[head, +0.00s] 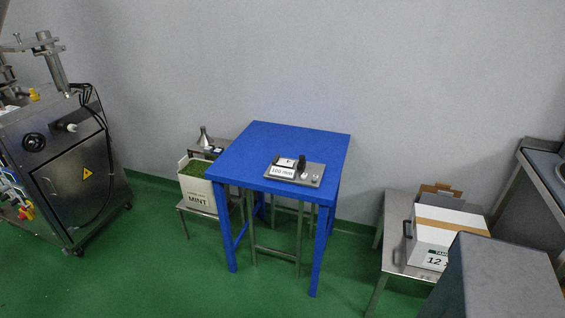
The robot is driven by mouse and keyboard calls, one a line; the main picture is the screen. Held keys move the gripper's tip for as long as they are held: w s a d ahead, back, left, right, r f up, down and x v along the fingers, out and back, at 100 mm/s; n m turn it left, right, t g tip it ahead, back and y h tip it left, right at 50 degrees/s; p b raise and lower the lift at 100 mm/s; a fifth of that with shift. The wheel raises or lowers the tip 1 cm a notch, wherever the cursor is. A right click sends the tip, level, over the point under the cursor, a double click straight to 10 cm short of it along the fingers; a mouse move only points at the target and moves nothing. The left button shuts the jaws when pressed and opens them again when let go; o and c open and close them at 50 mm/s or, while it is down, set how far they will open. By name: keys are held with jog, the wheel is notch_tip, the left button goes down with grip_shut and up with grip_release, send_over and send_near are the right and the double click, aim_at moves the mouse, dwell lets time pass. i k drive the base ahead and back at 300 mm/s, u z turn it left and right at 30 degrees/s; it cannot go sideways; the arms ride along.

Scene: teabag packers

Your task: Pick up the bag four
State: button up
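I cannot make out any bag marked four in the head view. A blue table (262,150) stands in the middle against the wall. On its front right part lies a flat grey metal device (310,176) with a white label reading what looks like "100 mm" and a small black upright part. No teabag can be told apart on the table. My gripper is not in view.
An open MINT box (197,187) with green contents stands left of the table, near a small metal funnel (205,138). A steel machine (66,170) stands at far left. A white carton (441,235) sits on a steel bench at right. Green floor is clear in front.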

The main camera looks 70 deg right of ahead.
aim_at(284, 161)
jog(key=z, duration=0.15)
jog(key=i, duration=0.75)
jog(key=z, duration=0.65)
jog(key=i, duration=0.75)
jog(key=z, duration=0.35)
